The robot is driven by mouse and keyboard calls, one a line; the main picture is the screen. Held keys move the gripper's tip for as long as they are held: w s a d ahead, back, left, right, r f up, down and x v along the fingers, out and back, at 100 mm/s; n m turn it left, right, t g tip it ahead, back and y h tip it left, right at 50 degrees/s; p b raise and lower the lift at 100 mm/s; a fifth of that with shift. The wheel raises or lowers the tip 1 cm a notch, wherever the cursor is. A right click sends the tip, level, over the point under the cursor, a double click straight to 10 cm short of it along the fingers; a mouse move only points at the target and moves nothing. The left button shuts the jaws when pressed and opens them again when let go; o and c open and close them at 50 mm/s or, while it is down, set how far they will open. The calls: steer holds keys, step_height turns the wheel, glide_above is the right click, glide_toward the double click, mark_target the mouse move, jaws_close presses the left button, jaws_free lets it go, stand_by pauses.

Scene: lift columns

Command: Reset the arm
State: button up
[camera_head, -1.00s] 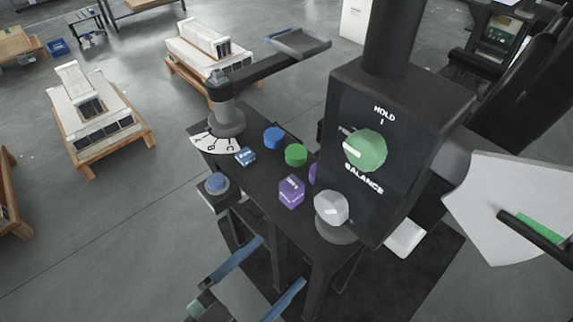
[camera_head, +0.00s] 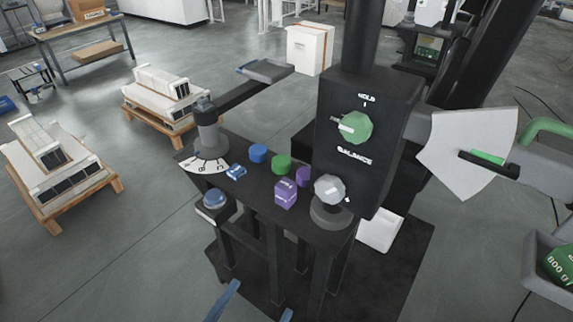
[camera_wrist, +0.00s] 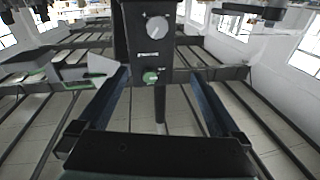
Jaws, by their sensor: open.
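A black swing arm (camera_head: 247,95) reaches up and right from a grey pivot post (camera_head: 208,135) on the black workstation. It carries a flat grey tray (camera_head: 267,70) at its far end. A white lettered dial (camera_head: 205,163) lies at the post's foot; its reading is unclear. My gripper (camera_head: 256,310) is at the bottom edge of the head view, in front of and below the workstation, with only blue fingertips showing. In the wrist view my gripper (camera_wrist: 158,88) has its fingers spread wide with nothing between them, and the swing arm is not clear there.
Loaded pallets (camera_head: 60,170) stand left; floor between is clear.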

steer(key=w+d+r+n+t+y, duration=0.35)
steer(key=w+r, duration=0.25)
steer(key=r, duration=0.5)
steer(key=w+d+r+n+t+y, duration=0.35)
steer(key=w+d+r, duration=0.2)
steer(key=r, duration=0.55)
steer(key=s+a+r+t, duration=0.1)
steer(key=s+r, duration=0.2)
steer(key=r, duration=1)
steer(key=s+a+r+t+y, duration=0.1)
steer(key=s+r, duration=0.3)
steer(key=r, duration=1)
steer(key=shift+a+t+y, duration=0.3)
steer(key=shift+a+t, duration=0.4)
steer(key=shift+a, duration=0.1)
stand_by(1.0)
